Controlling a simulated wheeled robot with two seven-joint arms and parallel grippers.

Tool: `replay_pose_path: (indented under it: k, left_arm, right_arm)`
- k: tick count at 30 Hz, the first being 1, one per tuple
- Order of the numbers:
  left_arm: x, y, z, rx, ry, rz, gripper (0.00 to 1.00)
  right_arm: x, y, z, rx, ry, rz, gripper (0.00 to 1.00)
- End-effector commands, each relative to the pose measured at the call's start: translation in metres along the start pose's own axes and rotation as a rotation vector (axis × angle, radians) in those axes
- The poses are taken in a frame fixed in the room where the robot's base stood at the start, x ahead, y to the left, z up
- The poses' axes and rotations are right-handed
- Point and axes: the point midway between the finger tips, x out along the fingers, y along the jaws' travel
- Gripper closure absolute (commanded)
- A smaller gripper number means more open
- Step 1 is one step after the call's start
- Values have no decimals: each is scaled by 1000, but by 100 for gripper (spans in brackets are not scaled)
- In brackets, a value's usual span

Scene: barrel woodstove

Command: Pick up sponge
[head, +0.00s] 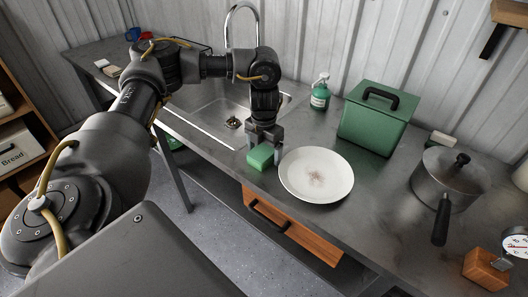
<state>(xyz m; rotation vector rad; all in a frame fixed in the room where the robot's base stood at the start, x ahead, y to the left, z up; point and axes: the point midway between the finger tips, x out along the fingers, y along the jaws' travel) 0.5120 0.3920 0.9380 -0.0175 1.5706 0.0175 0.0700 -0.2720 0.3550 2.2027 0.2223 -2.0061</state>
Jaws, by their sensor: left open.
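A green sponge (261,156) lies on the metal counter, between the sink and a white plate with a brownish smudge (316,174). My left gripper (264,141) points down right at the sponge, with its fingers at the sponge's far side and top. The jaws are open. The fingertips are partly hidden behind the sponge, so I cannot tell if they touch it. My right gripper is not in view.
The sink (205,116) with its tall faucet lies left of the sponge. A soap bottle (320,92), a green lidded box (376,118) and a lidded pot (446,180) stand to the right. An orange wooden drawer (292,232) sits below the counter edge.

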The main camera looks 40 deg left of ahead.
Motion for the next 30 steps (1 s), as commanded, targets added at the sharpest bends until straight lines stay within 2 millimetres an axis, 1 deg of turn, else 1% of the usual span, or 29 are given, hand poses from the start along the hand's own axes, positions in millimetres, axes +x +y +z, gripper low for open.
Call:
replay_pose_path:
  k: [3,12,15,21,25,29,30]
  left_arm:
    - [0,0,0,0,0,0,15]
    - [0,0,0,0,0,0,55]
    - [0,0,0,-1,0,0,66]
    - [-1,0,0,0,0,0,66]
    - [-5,0,0,0,-1,0,66]
    - [-18,0,1,0,-3,1,66]
    - [-25,0,1,0,-4,1,66]
  right_arm:
    - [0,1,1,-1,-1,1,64]
    - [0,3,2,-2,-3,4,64]
    - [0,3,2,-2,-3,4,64]
    - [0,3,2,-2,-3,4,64]
    - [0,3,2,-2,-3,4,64]
    - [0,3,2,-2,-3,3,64]
    - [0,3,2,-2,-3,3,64]
